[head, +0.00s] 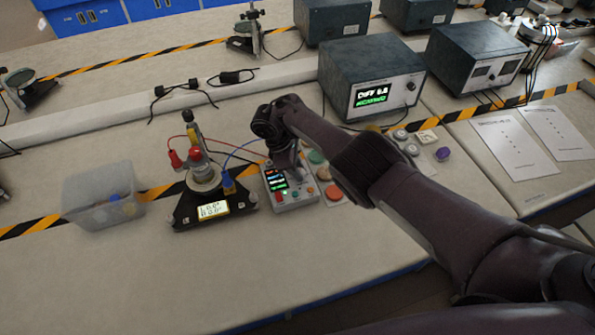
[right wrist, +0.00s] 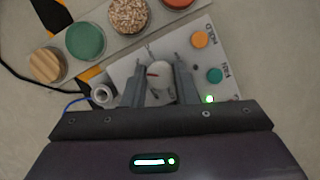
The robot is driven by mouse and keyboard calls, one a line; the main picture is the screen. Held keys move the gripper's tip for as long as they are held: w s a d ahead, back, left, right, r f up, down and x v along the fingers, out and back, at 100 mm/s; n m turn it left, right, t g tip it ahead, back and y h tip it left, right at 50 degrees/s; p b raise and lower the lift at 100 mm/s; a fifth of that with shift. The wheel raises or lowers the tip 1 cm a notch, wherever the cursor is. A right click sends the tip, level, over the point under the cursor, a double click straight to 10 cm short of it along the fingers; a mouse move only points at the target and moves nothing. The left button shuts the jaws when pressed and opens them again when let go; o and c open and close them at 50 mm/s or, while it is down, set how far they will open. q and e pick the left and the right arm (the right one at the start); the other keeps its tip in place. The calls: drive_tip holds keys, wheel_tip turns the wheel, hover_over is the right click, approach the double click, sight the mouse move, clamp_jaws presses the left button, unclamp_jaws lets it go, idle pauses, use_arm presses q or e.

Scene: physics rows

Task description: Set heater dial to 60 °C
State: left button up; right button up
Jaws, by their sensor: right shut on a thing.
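The heater control box (head: 298,202) stands on the bench in the head view, with a small lit screen (head: 276,181) and coloured buttons. Its digits are too small to read. In the right wrist view the box's white panel (right wrist: 121,70) carries a pale dial (right wrist: 161,84) with a red pointer mark. My right gripper (right wrist: 158,65) points down at the panel, its two fingers closed on either side of the dial. It also shows in the head view (head: 288,172), partly covering the box. My left gripper is not in view.
Left of the box stands a black apparatus (head: 186,211) with a lit display and red and blue leads. A clear plastic bin (head: 98,203) is further left. Round samples, one green (right wrist: 85,41), lie close beside the box.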

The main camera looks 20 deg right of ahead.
drive_tip(key=shift+m+g+b, duration=0.4)
drive_tip(key=shift+m+b, duration=0.05)
drive_tip(key=shift+m, duration=0.65)
drive_tip(key=shift+w+r, duration=0.1)
drive_tip(key=o, duration=1)
drive_tip(key=shift+y, duration=0.3)
drive_tip(key=v, duration=0.7)
drive_tip(key=shift+r, duration=0.35)
drive_tip(key=shift+a, duration=0.1)
